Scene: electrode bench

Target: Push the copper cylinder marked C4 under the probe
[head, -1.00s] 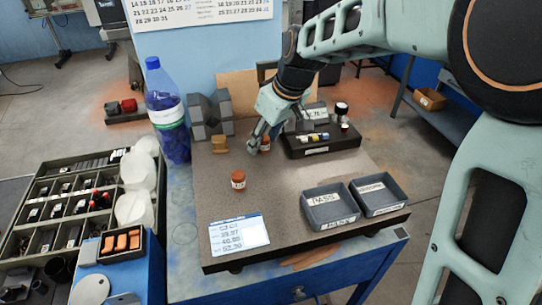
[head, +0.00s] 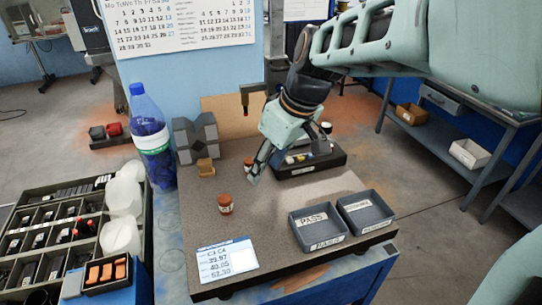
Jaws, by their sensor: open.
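One copper cylinder (head: 225,204) with a white label stands upright on the granite plate (head: 200,240), left of and nearer than my gripper. A second copper-coloured cylinder (head: 248,164) stands farther back, partly hidden beside my gripper's fingers. The label marks are too small to read, so I cannot tell which is C4. The probe (head: 246,108) hangs from a dark arm behind the plate's middle, above the second cylinder in the picture. My gripper (head: 260,174) is open, pointing down low over the plate, just right of the second cylinder; I cannot tell whether they touch.
Two grey trays, one marked PASS (head: 318,228) and another (head: 366,212), stand at the front right. A card (head: 227,260) lies at the front left. A dark block with small parts (head: 310,163), grey V-blocks (head: 196,138) and a blue bottle (head: 151,137) stand behind.

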